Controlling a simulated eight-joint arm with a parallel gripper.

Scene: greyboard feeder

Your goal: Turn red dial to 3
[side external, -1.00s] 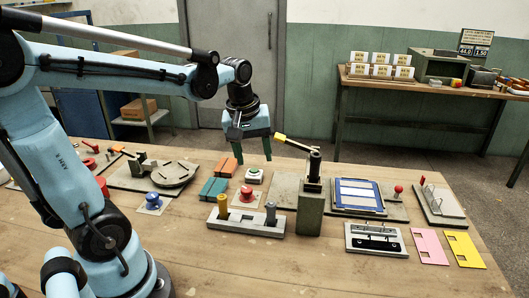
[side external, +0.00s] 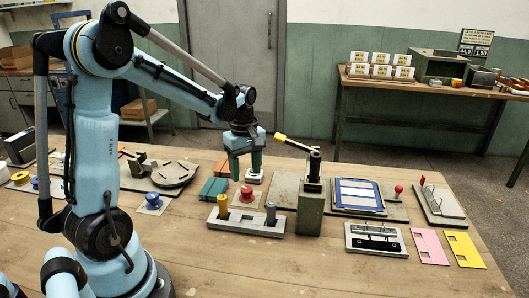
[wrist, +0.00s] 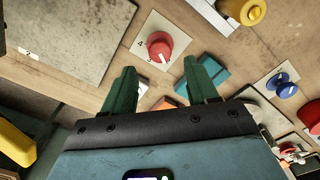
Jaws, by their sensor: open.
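The red dial (side external: 246,194) stands on a small white plate near the middle of the bench. In the wrist view, the red dial (wrist: 159,44) has a white pointer mark on its lower edge, with a printed 4 on its left and a digit that looks like 3 at its lower left. My gripper (side external: 246,171) points down just above and behind the dial in the side view. In the wrist view, my gripper (wrist: 158,76) is open, with its two green fingers apart and nothing between the tips. The dial lies just beyond the fingertips, apparently untouched.
Teal blocks (side external: 213,189) lie left of the dial. A grey block with a yellow peg (side external: 222,202) stands in front. A lever post with a yellow handle (side external: 280,136) rises at the right. A blue dial (side external: 153,200) sits further left. Bare bench lies in front.

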